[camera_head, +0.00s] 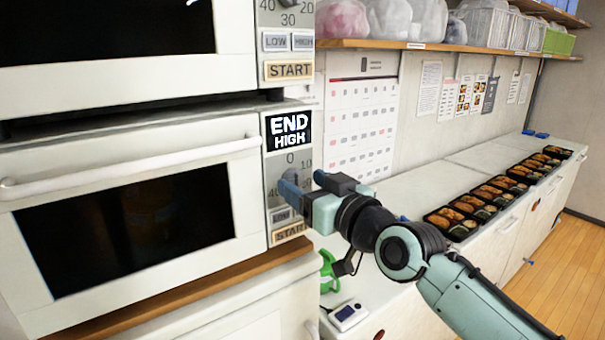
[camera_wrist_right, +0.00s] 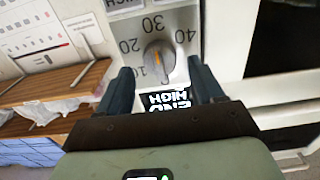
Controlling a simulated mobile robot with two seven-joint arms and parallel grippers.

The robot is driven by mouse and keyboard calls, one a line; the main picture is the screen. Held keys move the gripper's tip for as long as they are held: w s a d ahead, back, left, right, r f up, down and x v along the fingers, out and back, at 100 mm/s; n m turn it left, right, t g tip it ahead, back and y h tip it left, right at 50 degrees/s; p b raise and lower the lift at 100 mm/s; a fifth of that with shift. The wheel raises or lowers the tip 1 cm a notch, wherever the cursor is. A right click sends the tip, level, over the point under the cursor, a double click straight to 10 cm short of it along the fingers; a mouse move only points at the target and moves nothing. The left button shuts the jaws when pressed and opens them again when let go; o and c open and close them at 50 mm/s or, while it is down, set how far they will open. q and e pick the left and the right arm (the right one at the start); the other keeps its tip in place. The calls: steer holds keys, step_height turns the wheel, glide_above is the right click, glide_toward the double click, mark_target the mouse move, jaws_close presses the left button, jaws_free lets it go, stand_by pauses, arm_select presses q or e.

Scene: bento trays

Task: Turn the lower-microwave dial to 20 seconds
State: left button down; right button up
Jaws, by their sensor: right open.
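The lower microwave (camera_head: 247,185) has a white door and a dark window, with its control panel at the right edge. Its display (camera_head: 288,130) reads END HIGH in the head view; it shows upside down in the wrist view (camera_wrist_right: 168,101). The grey dial (camera_wrist_right: 157,60) with an orange mark sits below the display, ringed by numbers from 0 to 40. My right gripper (camera_head: 312,184) is open at the panel. In the wrist view its fingers (camera_wrist_right: 160,72) stand on either side of the dial; contact cannot be told. In the head view the fingers largely hide the dial. My left gripper is not in view.
An upper microwave (camera_head: 130,82) stands above. LOW, HIGH and START buttons (camera_head: 290,235) lie below the dial, partly covered. Several bento trays (camera_head: 462,226) line the white counter (camera_head: 440,182) at right. A small white device (camera_head: 347,314) and a green object (camera_head: 327,272) lie near my arm.

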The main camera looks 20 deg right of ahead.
steer(key=shift+w+a, duration=0.25)
steer(key=shift+w, duration=0.45)
steer(key=c, duration=1)
